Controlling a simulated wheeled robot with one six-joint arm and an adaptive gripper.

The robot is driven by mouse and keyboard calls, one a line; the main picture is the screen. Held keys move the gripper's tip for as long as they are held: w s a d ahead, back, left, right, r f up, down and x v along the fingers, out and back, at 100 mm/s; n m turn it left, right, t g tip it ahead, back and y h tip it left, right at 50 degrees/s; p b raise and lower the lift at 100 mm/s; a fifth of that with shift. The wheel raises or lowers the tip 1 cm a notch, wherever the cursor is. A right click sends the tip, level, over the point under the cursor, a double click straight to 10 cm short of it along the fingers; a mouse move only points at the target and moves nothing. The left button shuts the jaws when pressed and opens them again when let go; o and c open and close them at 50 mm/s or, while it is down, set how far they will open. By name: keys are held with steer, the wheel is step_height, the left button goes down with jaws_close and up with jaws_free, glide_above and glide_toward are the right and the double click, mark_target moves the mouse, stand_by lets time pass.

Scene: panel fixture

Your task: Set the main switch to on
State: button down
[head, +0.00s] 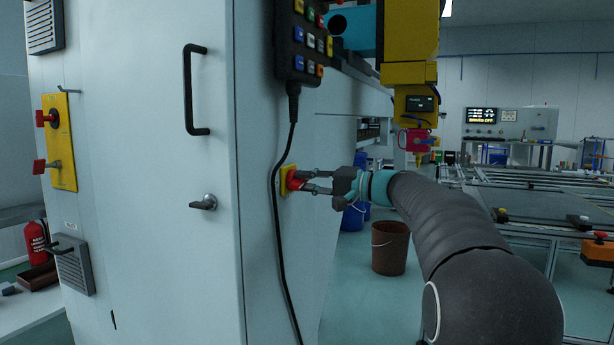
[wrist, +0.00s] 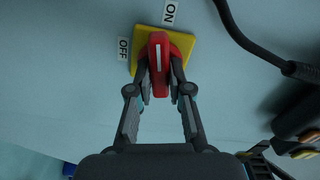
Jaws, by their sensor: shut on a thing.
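The main switch is a red handle (wrist: 158,62) with a white stripe on a yellow plate (wrist: 184,42). In the head view the red handle (head: 294,181) is on the cabinet's side face. In the wrist view an OFF label (wrist: 124,49) is left of the plate and an ON label (wrist: 170,12) is above it. The handle's far end points up the picture, between the two labels and closer to the ON direction. My gripper (wrist: 160,88) is shut on the handle, one finger on each side. In the head view my gripper (head: 305,181) reaches it from the right.
A black cable (head: 274,200) hangs from a keypad pendant (head: 302,40) just left of the switch. The cabinet (head: 150,250) has a black door handle (head: 188,90). A brown bucket (head: 390,247) stands on the floor behind my arm. A yellow machine (head: 410,40) hangs above.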

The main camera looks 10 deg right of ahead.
steer(key=shift+m+p, duration=0.65)
steer(key=shift+m, duration=0.65)
steer(key=c, duration=1.1)
jaws_free()
steer(key=v, duration=1.2)
steer(key=shift+d, duration=0.1)
steer(key=shift+w+m, duration=0.1)
steer(key=shift+m, duration=0.2)
